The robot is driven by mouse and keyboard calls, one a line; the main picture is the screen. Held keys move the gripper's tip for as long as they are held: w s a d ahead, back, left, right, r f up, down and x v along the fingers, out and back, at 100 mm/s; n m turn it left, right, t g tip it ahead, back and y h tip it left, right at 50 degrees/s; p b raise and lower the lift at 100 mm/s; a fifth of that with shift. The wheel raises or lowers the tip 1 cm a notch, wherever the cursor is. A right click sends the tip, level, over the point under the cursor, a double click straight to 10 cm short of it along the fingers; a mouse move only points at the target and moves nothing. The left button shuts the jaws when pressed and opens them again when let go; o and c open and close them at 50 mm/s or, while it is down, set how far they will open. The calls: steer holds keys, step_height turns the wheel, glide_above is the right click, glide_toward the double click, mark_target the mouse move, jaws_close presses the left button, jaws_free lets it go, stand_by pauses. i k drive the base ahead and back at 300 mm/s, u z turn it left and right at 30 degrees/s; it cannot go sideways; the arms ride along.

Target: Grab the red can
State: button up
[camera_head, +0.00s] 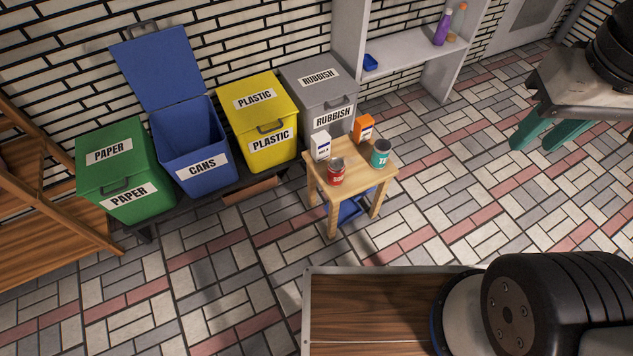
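The red can (336,173) stands upright at the front left of a small wooden table (353,179). Its label is too small to read well. My gripper (531,148), with teal fingers, is at the upper right of the head view, well to the right of the table and apart from the can. Its fingers are spread with a gap between them, and nothing shows in the gap.
On the table, a teal can (380,153), a white carton (320,147) and an orange carton (363,127) stand near the red can. Behind are green, blue, yellow and grey bins; the blue cans bin (205,168) has its lid up. Tiled floor right of the table is clear.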

mark_target(335, 167)
steer(key=u, duration=0.45)
steer(key=i, duration=1)
steer(key=k, duration=0.5)
steer(key=z, duration=2.4)
steer(key=k, duration=1)
steer(key=u, duration=2.75)
